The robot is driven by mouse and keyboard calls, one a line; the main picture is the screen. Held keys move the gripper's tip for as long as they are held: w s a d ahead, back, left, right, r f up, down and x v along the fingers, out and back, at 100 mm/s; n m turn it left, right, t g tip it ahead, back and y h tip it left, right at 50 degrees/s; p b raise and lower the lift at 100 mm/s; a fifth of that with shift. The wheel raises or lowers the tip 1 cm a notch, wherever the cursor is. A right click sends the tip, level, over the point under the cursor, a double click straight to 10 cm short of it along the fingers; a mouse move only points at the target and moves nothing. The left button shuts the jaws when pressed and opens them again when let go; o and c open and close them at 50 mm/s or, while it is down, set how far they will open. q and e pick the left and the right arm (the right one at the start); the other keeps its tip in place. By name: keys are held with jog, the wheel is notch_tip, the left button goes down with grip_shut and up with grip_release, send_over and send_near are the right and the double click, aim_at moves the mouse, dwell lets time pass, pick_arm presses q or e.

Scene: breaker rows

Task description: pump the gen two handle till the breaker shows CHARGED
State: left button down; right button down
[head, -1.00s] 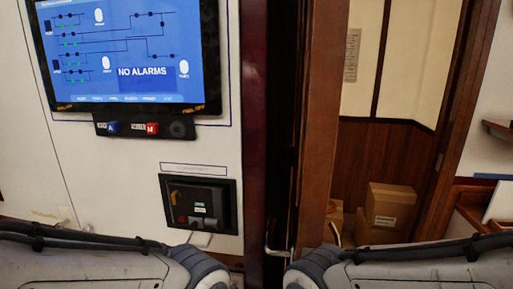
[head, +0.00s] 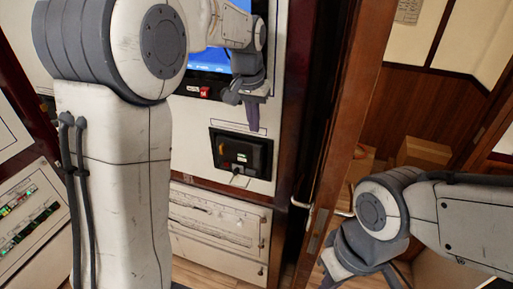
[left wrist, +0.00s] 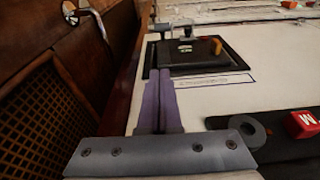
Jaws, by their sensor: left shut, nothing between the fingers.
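The breaker (head: 240,155) is a black-framed unit set in a pale cabinet front, with a small orange handle (head: 221,149) on its left side. Its small labels are too small to read, so I cannot tell whether it shows CHARGED. In the left wrist view the breaker (left wrist: 185,68) appears turned over, with the orange handle (left wrist: 216,46) at its far right. My left gripper (head: 252,127) is shut and empty, its purple fingers pointing down just above the breaker, apart from the handle. My right gripper (head: 335,272) is low at the right, away from the cabinet; its fingers are unclear.
A pale lower panel (head: 215,225) is below. A wooden door edge (head: 345,120) with a metal handle stands right of the cabinet. Cardboard boxes (head: 424,152) lie beyond.

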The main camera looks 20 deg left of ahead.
aim_at(254, 146)
pick_arm(q)
jog(key=shift+w+a+r, duration=0.15)
jog(key=shift+a, duration=0.2)
jog(key=f+p, duration=0.1)
jog(key=f, duration=0.2)
jog(key=w+f+p, duration=0.1)
jog(key=f, duration=0.5)
jog(key=shift+w+f+p, duration=0.4)
jog(key=s+f, duration=0.1)
jog(key=s+f+p, duration=0.1)
jog(key=f, duration=0.1)
jog(key=shift+f, duration=0.15)
jog(key=shift+s, duration=0.1)
